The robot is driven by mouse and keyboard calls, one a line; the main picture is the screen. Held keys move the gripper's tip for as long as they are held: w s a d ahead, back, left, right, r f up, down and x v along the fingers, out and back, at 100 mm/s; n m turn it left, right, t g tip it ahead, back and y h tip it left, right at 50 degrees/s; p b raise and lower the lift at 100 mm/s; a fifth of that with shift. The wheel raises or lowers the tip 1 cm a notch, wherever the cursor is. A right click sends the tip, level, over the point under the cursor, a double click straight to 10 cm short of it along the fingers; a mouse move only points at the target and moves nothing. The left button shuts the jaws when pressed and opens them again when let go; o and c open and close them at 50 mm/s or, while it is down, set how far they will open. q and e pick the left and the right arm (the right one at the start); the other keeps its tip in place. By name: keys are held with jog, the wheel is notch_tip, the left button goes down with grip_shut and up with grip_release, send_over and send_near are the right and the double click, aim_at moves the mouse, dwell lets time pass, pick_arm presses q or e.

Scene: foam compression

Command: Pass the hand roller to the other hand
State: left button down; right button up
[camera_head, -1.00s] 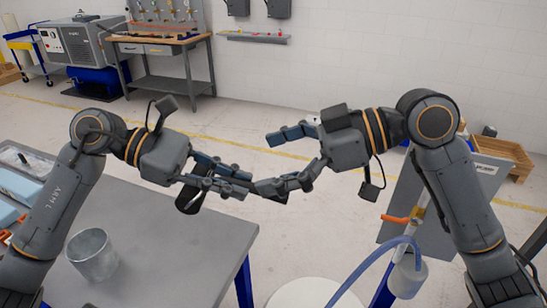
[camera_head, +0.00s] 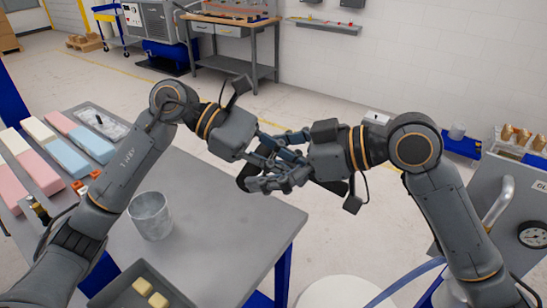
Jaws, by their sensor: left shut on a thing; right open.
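The hand roller (camera_head: 243,176) is a dark object, mostly hidden behind the crossed fingers; a dark rounded end shows at the left of the fingers. Another dark part shows below the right gripper's palm, but I cannot tell whether it belongs to the roller. My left gripper (camera_head: 284,160) reaches in from the left and is shut on the roller. My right gripper (camera_head: 258,162) comes from the right and is open, its fingers reaching past the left gripper's fingers on either side of the roller. I cannot tell whether its fingers touch the roller.
A panel with a gauge (camera_head: 533,234) stands at right. A workbench (camera_head: 232,27) is at the back.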

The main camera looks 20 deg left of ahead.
pick_arm(q)
jog(key=shift+s+d+r, duration=0.1)
jog(key=shift+s, duration=0.05)
pick_arm(e)
jog(key=shift+c, duration=0.2)
jog(key=c, duration=1.1)
pick_arm(q)
jog(key=c, duration=1.2)
grip_release()
